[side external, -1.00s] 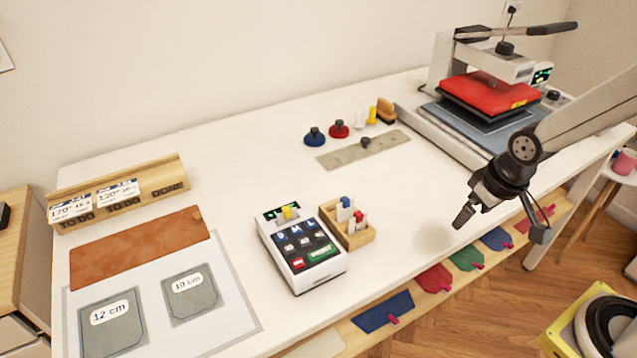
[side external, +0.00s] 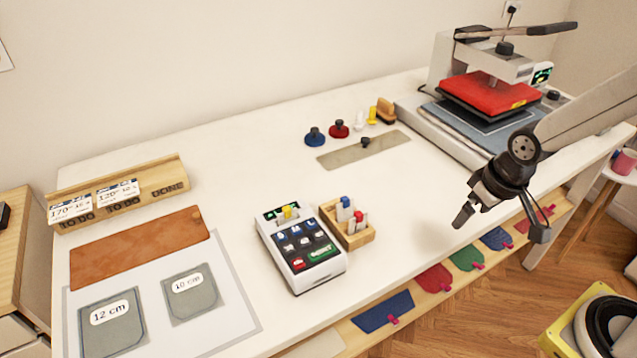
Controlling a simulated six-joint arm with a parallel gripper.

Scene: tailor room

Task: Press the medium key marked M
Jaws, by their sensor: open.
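A small white keypad device (side external: 328,278) stands on the white table near its front edge. Its top row has blue keys, and the middle one of these is the M key (side external: 296,230). White keys, a red key and a green key lie below that row. A yellow piece stands in its top by a small green-lit display. My gripper (side external: 500,225) is open and empty, in the air over the table's front edge, well to the right of the device. Its fingers are apart and touch nothing.
A wooden box (side external: 357,238) with coloured cards stands directly right of the keypad. A metal ruler (side external: 345,157), knobs and a heat press (side external: 490,95) are behind. Grey pocket pieces (side external: 112,330) lie at left. Coloured fabric pieces (side external: 434,278) are along the front shelf.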

